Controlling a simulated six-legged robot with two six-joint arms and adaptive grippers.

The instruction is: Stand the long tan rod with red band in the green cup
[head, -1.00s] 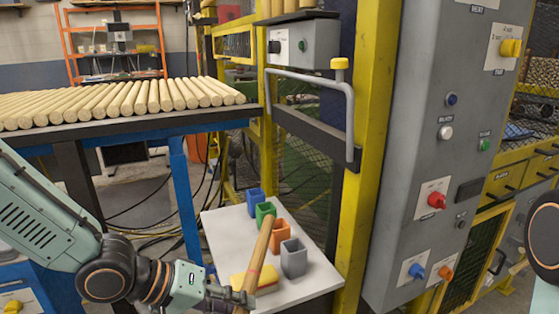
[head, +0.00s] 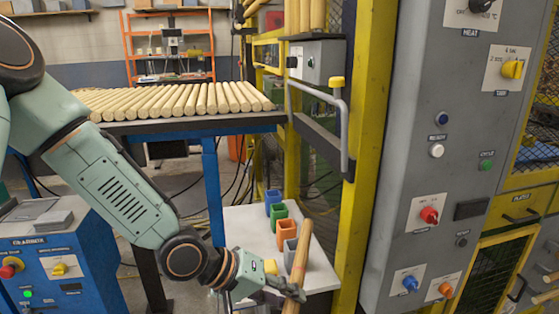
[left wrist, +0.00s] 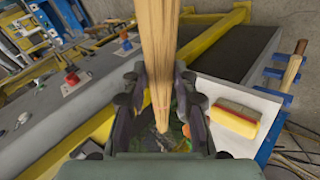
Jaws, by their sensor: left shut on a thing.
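The long tan rod (head: 299,250) stands nearly upright, leaning slightly, in my left gripper (head: 288,290), to the right of the cups in the head view. The gripper is shut on its lower part. In the left wrist view the rod (left wrist: 158,45) runs up between the fingers, with a faint reddish mark near them. The green cup (head: 279,217) sits on a white table (head: 240,222), between a blue cup (head: 273,198) and an orange cup (head: 287,230). The rod is apart from the green cup. My right gripper is out of view.
A grey cup (head: 290,253), partly behind the rod, and a yellow sponge (head: 270,267) are close to my left gripper. A yellow post (head: 363,180) and grey control panel (head: 425,160) stand to the right. A rack of tan rods (head: 180,100) lies behind.

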